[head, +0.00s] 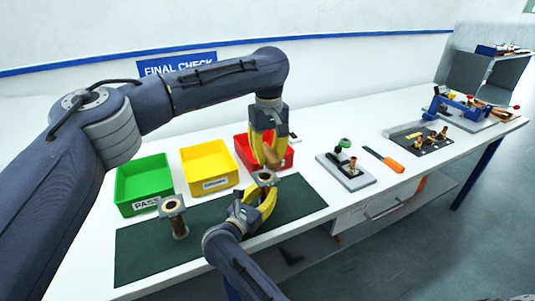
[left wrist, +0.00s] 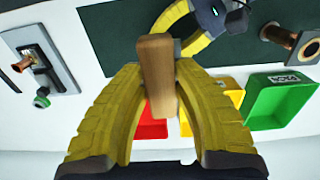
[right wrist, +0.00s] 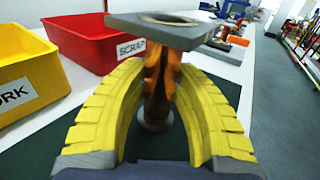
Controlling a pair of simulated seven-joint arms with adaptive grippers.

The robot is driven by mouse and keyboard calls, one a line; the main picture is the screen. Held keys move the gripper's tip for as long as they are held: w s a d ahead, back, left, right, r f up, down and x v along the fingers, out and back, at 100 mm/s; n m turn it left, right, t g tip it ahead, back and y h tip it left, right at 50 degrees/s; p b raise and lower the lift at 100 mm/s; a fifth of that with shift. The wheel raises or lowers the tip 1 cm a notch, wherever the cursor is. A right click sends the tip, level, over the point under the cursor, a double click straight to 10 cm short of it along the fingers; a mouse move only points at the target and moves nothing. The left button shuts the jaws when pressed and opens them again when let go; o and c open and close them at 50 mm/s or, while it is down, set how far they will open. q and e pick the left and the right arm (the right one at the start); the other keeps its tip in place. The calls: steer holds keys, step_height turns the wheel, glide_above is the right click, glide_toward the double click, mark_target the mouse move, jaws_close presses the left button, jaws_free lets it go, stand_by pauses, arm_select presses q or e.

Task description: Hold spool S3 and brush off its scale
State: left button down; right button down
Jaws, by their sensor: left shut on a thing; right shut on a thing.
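My right gripper (head: 258,196) is shut around the body of a spool (right wrist: 158,88), held over the mat. The spool has a grey square flange (right wrist: 165,30) on top, a copper-brown neck with rough orange-brown patches, and a round lower flange. I cannot read a spool name on it. My left gripper (head: 266,142) is shut on a wooden-handled brush (left wrist: 157,70), just above the spool's top flange in the head view. The brush's bristles are not clearly visible, and I cannot tell whether it touches the spool. A second spool (head: 177,222) stands upright on the mat at left.
The dark green mat (head: 135,255) lies along the table's front. Behind it stand a green PASS bin (head: 135,209), a yellow bin (head: 196,187) and a red SCRAP bin (right wrist: 75,38). To the right are a fixture with a green knob (head: 344,143) and an orange-handled tool (head: 392,164).

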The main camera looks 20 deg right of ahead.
mark_target(264, 174)
arm_select(q)
steer(key=shift+f, duration=0.1)
steer(key=shift+f, duration=2.5)
steer(key=shift+f, duration=0.45)
steer(key=shift+w, duration=0.2)
steer(key=shift+w+a, duration=0.2)
steer(key=shift+w, duration=1.35)
steer(key=shift+s, duration=0.15)
